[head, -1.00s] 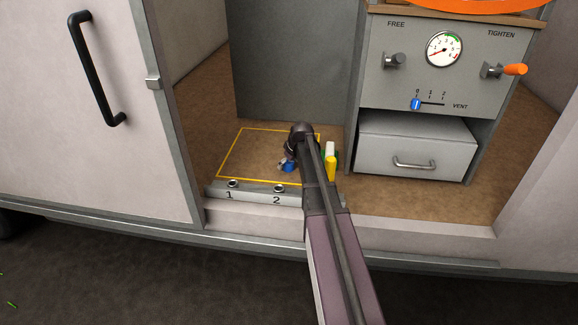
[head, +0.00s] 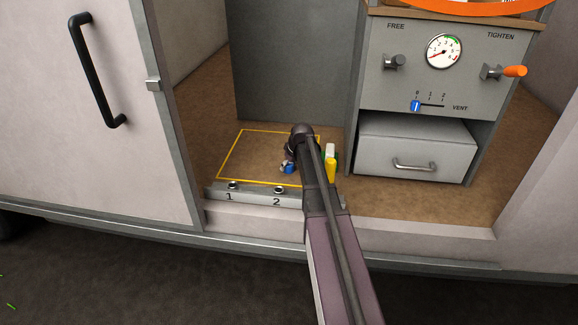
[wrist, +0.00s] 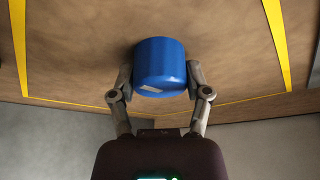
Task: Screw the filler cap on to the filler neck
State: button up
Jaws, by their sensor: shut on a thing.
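The filler cap looks to be the blue cylinder (wrist: 160,66) with a small white mark on its side. In the wrist view my gripper (wrist: 158,77) is shut on it, one finger on each side. In the head view the blue cap (head: 288,169) shows only in part at the end of my arm, low over the floor inside the yellow outline; I cannot tell whether it touches the floor. Two small round fittings, one by the 1 (head: 233,185) and one by the 2 (head: 279,189), sit on the grey sill strip. I cannot tell which is the filler neck.
A yellow outline (head: 228,155) marks the brown floor. A yellow object (head: 331,170) and a white-and-green one (head: 330,150) stand close to the right of my arm. A grey cabinet (head: 400,95) with gauge, knobs and drawer (head: 415,155) stands further right. A white door (head: 150,150) is at left.

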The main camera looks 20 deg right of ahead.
jog(key=shift+r, duration=0.1)
notch_tip(320, 180, up, 10)
jog(key=p, duration=1)
dwell(0.6)
notch_tip(320, 180, up, 35)
jog(key=p, duration=3.5)
jog(key=shift+s, duration=0.1)
